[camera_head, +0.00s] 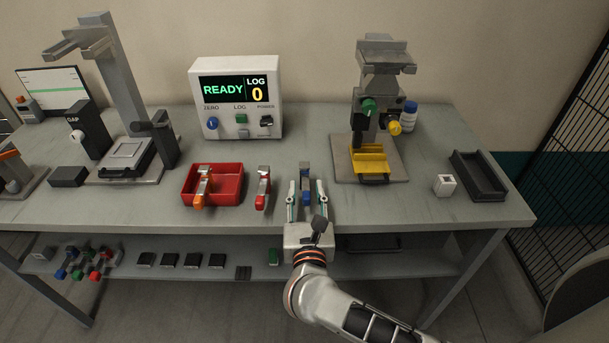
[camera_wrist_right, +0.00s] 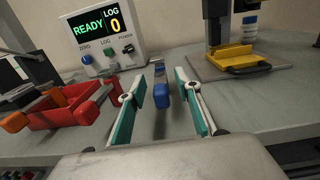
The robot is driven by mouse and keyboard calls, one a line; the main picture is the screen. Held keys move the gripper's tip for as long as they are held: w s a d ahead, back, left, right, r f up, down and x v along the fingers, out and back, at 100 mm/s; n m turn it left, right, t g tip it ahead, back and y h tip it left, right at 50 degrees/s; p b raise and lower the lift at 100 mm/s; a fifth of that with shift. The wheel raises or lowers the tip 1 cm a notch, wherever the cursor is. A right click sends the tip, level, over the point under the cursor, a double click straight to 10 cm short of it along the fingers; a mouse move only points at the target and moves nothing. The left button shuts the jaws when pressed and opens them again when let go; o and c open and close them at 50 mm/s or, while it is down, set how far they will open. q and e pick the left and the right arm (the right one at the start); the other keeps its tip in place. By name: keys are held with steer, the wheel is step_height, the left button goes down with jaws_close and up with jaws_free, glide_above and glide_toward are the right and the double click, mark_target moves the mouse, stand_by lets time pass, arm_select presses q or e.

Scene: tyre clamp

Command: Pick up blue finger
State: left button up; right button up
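The blue finger (camera_head: 306,197) lies on the bench top, a grey metal piece with a blue end toward me. In the right wrist view the blue finger (camera_wrist_right: 162,95) shows between the two teal-padded fingers, apart from both. My right gripper (camera_head: 306,190) is open, its fingers on either side of the blue finger. It also shows in the right wrist view (camera_wrist_right: 160,90). My left gripper is not in view.
A red finger (camera_head: 263,188) lies just left of my right gripper. A red tray (camera_head: 230,186) holds an orange finger (camera_head: 203,187). The readout box (camera_head: 237,97) stands behind. A clamp stand with a yellow tray (camera_head: 369,159) is at right, beside a white cup (camera_head: 444,185) and dark tray (camera_head: 478,176).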

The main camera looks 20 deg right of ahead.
steer(key=shift+w+d, duration=0.15)
steer(key=shift+w, duration=0.25)
jaws_close()
